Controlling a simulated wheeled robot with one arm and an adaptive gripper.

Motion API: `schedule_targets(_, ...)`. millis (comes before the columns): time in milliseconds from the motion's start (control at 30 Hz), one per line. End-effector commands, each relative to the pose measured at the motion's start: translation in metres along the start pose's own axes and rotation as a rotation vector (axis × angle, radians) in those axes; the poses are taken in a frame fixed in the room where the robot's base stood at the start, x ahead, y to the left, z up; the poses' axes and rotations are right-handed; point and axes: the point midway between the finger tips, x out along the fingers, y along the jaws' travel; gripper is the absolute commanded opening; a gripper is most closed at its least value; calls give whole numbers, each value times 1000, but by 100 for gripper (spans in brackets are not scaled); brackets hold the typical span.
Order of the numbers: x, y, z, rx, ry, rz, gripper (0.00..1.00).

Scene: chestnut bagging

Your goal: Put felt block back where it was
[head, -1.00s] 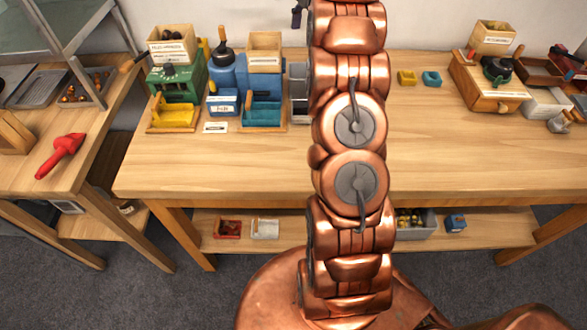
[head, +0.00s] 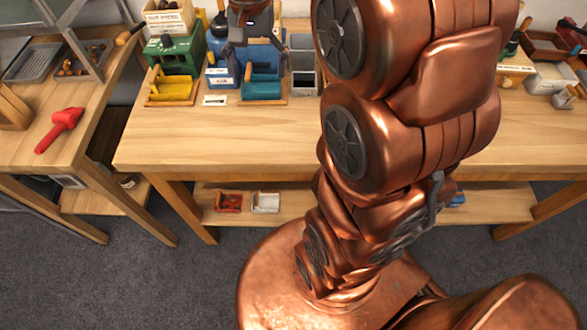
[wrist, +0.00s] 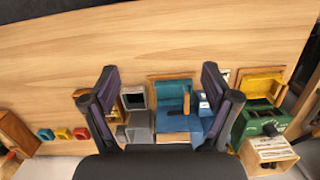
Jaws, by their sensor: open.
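My gripper (head: 252,42) hangs above the blue machine's area at the back of the middle table in the head view. In the wrist view my gripper (wrist: 158,72) is open, with nothing between its fingers. Below and between the fingers are a teal tray (wrist: 170,92) and a grey bin (wrist: 133,99). I cannot tell for sure which thing is the felt block. Small teal (wrist: 46,134), yellow (wrist: 63,134) and red (wrist: 80,133) pieces lie in a row on the left in the wrist view. My arm hides that part of the table in the head view.
A green machine (head: 176,57) with a yellow tray (head: 172,88) stands left of the blue one. A red-handled tool (head: 60,130) lies on the left table. Small red (head: 229,203) and white (head: 265,203) trays sit on the lower shelf. The table's front is clear.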

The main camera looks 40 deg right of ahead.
Motion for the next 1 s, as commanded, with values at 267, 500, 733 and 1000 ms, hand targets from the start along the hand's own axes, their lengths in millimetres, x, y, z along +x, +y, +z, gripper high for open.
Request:
schedule_targets(267,32,24,89,-290,-9,43,87)
schedule_targets(500,67,55,152,-530,-18,77,87)
schedule_targets(733,92,79,186,-676,-29,97,87)
schedule_targets(1000,97,84,191,-706,-29,101,87)
